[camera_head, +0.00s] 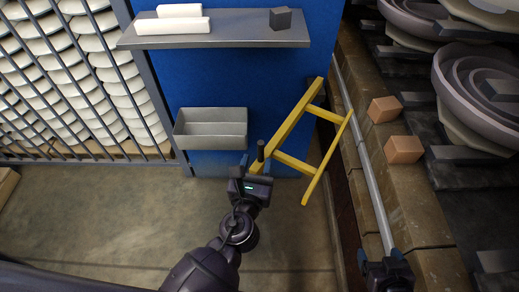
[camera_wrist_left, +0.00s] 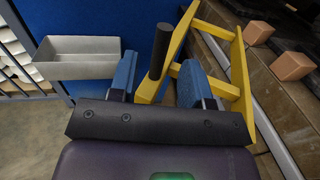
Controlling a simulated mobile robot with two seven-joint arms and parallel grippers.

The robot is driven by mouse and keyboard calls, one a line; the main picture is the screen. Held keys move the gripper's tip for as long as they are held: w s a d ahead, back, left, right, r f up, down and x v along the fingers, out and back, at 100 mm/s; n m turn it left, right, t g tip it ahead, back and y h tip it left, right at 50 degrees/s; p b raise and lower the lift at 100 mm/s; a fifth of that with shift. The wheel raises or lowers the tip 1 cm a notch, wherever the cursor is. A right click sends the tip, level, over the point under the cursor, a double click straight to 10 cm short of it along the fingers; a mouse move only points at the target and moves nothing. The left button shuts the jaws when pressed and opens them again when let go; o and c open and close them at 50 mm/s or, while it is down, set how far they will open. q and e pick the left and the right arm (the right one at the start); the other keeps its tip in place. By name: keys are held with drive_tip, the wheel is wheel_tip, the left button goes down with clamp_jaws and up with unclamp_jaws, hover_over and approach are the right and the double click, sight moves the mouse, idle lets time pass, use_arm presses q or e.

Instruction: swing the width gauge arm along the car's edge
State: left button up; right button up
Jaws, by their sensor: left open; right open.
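The yellow width gauge arm (camera_head: 295,118) is a ladder-like frame slanting between the blue panel and the car's edge (camera_head: 372,170). Its black upright handle (camera_head: 261,152) stands at the near end and also shows in the left wrist view (camera_wrist_left: 160,50). My left gripper (camera_head: 256,166) is open at this handle. In the left wrist view its blue fingers (camera_wrist_left: 160,78) stand on either side of the handle, with gaps visible. My right gripper (camera_head: 381,257) is open and empty at the bottom right, beside the car's edge; its fingers are only partly visible.
Orange blocks (camera_head: 404,150) lie on the car's timber edge, with ringed insulators (camera_head: 480,95) beyond. A grey bin (camera_head: 211,142) and a grey shelf (camera_head: 225,42) with white bars and a dark cube are on the blue panel (camera_head: 260,75). Floor at lower left is mostly clear.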

use_arm(q)
drive_tip(key=shift+s+a, duration=0.15)
drive_tip(key=shift+s, duration=1.05)
drive_tip(key=shift+s+a, duration=0.15)
drive_tip(key=shift+s, duration=1)
